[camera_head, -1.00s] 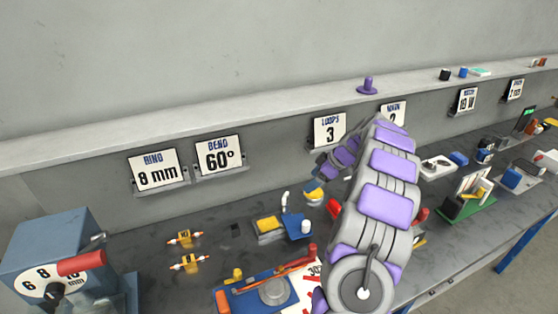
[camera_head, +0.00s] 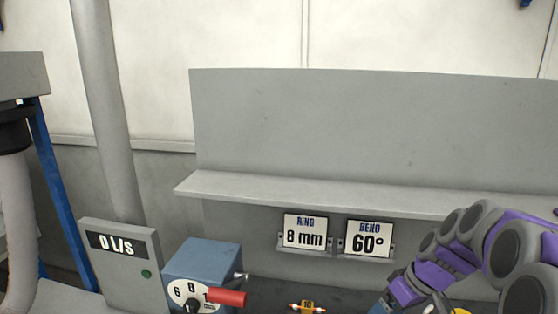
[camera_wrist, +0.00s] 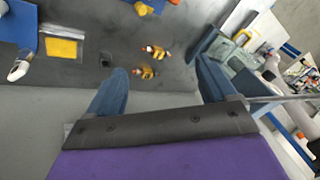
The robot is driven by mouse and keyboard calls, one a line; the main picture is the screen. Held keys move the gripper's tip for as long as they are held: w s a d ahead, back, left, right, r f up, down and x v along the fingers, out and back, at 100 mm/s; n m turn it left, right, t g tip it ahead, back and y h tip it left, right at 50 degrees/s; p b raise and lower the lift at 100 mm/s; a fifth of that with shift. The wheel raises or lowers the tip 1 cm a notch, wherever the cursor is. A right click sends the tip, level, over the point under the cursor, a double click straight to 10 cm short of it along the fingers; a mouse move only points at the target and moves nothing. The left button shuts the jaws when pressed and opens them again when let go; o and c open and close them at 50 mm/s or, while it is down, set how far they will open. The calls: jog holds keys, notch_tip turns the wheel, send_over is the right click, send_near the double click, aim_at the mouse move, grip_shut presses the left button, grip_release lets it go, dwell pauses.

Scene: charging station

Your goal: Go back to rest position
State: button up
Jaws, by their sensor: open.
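My gripper (camera_wrist: 160,67) shows in the wrist view as two blue fingers spread wide apart. Nothing is between them, and beyond them lie the dark bench top (camera_wrist: 190,95) and two small orange-yellow fittings (camera_wrist: 148,60). In the head view my grey and purple arm is folded at the lower right, in front of the bench. Only a blue bit of the gripper (camera_head: 380,307) shows at the bottom edge there; the rest is cut off.
A blue dial box (camera_head: 205,262) with a red handle stands on the bench, beside a grey "0 L/s" panel (camera_head: 120,262). Signs "RING 8 mm" (camera_head: 305,232) and "BEND 60°" (camera_head: 368,240) hang below a grey shelf (camera_head: 300,192). A vertical pipe (camera_head: 100,110) stands at left.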

jog(key=s+a+r+m+g+h, duration=0.1)
jog(key=s+a, duration=0.4)
jog(key=s, duration=0.2)
jog(key=s+a+m+g+h, duration=0.1)
jog(key=s+a, duration=0.3)
jog(key=s, duration=0.3)
jog(key=s+a+f+m+g+h, duration=0.1)
jog(key=s+f+m+h, duration=0.1)
jog(key=s, duration=1.3)
jog(key=shift+f+m, duration=0.25)
jog(key=shift+m, duration=0.15)
